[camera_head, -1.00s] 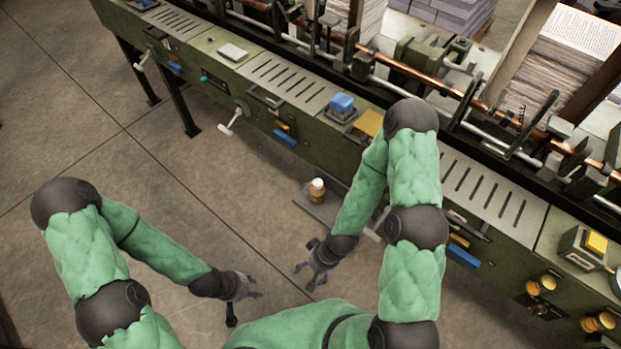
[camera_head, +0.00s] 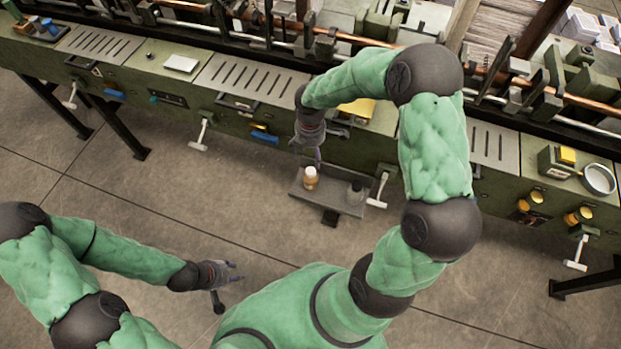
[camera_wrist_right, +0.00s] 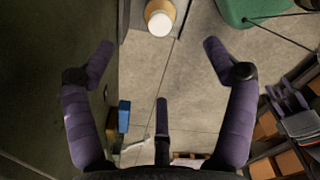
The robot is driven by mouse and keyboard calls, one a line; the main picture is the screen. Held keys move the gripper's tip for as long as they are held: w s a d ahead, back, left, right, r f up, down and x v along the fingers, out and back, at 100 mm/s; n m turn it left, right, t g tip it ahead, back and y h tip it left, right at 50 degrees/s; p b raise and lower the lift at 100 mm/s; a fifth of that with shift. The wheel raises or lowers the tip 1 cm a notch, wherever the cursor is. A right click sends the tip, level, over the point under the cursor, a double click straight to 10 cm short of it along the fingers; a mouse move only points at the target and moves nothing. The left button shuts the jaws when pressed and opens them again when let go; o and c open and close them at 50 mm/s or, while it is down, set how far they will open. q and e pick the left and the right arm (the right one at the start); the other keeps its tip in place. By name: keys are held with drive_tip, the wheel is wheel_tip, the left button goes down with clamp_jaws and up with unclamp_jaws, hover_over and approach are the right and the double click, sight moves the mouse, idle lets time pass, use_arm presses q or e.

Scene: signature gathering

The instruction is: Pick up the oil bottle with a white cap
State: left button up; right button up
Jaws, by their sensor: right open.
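The oil bottle with a white cap (camera_head: 310,178) is small and amber-brown and stands upright at the left end of a grey tray (camera_head: 340,200) on the machine's front. My right gripper (camera_head: 308,156) is just above and behind it, pointing down. In the right wrist view the bottle's white cap (camera_wrist_right: 160,22) shows at the top, ahead of my open fingers (camera_wrist_right: 158,62) and apart from them. My left gripper (camera_head: 232,270) hangs over the floor at the lower left, away from the bottle; its fingers look spread and empty.
A dark bottle (camera_head: 355,190) stands at the right of the same tray. The green machine (camera_head: 225,115) runs across behind, with white-handled levers (camera_head: 200,134) and a blue block (camera_head: 265,136) on its front. The floor (camera_head: 150,190) in front is clear.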

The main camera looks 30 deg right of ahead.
sight(311, 175)
wheel_tip(311, 175, down, 16)
drive_tip(key=b, duration=0.5)
drive_tip(key=shift+d+r+b, duration=0.1)
drive_tip(key=shift+r+b, duration=0.15)
drive_tip(key=shift+b, duration=0.1)
drive_tip(key=c, duration=1.3)
